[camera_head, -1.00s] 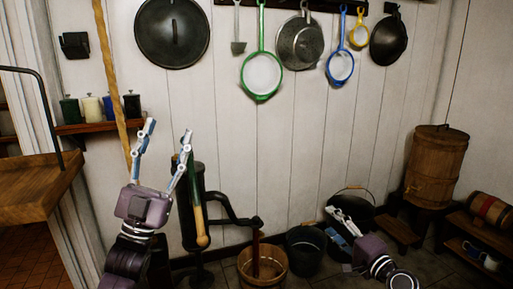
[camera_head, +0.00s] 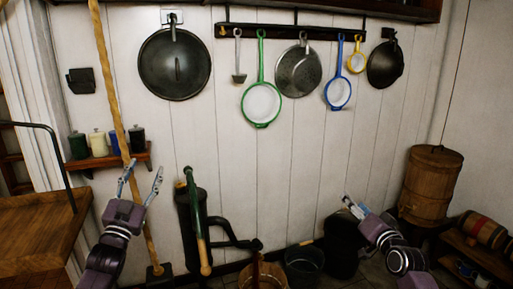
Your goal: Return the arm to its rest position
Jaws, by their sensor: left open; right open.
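My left gripper (camera_head: 141,174) is open and empty, its two blue-grey fingers spread and pointing up. In the picture it is in front of the long wooden pole and left of the hand pump (camera_head: 190,228), with a gap between it and the pump handle (camera_head: 196,220). My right gripper (camera_head: 353,207) is open at the lower right, its fingers pointing up and left, in front of a dark pot (camera_head: 340,245). I see nothing held in it. The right arm partly covers the pot.
A wooden bucket (camera_head: 262,276) and a dark bucket (camera_head: 304,266) stand on the floor. A wooden barrel (camera_head: 431,185) is at the right. Pans hang from a wall rack (camera_head: 290,31). A wooden pole (camera_head: 108,75) stands left. A counter (camera_head: 40,228) is at the left edge.

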